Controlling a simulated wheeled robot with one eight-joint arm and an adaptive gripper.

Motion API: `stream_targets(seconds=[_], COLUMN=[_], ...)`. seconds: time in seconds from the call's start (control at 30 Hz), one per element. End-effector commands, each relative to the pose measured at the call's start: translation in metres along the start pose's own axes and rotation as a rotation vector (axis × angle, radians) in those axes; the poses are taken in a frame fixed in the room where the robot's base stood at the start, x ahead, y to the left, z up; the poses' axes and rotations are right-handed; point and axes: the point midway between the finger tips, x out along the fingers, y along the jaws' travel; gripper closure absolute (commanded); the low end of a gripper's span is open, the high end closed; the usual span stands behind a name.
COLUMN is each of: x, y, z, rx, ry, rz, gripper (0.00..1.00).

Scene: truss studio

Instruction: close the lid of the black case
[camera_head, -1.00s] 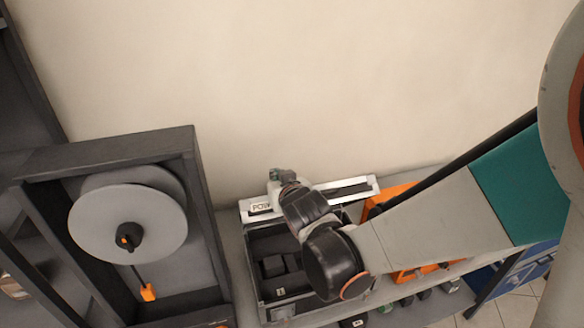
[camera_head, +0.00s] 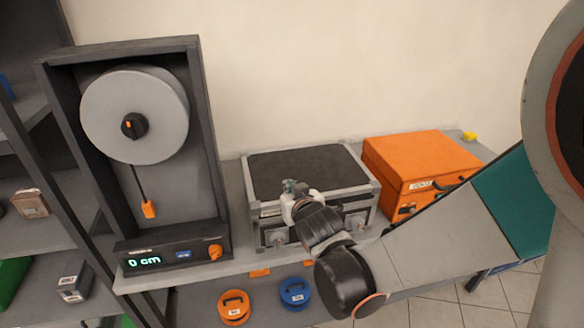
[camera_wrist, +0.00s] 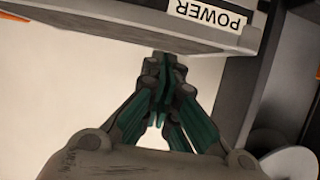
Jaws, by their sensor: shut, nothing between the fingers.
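The black case (camera_head: 310,172) stands on the shelf against the wall, with a dark top panel in a grey metal frame. Its lid is down over the box in the head view, and the inside is hidden. I cannot tell whether it sits fully flush.
An orange case (camera_head: 420,160) stands close on the right. A dark instrument with a grey disc (camera_head: 105,115) and a "0 cm" display stands on the left. An orange reel (camera_head: 233,307) and a blue reel (camera_head: 295,292) lie below the shelf's front edge.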

Motion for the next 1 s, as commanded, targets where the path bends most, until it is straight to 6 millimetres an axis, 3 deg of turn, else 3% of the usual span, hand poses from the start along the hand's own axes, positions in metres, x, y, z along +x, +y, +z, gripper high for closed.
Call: stream_targets(seconds=[0.03,0.1,0.33,1.0], x=[0.003,0.005,0.012,0.015], y=[0.000,0.000,0.000,0.000], z=[0.014,0.024,0.044,0.052], rx=[0.000,-0.001,0.000,0.000], ry=[0.000,0.000,0.000,0.000], rz=[0.000,0.000,0.000,0.000], gripper=[1.00,1.00,1.00,1.00])
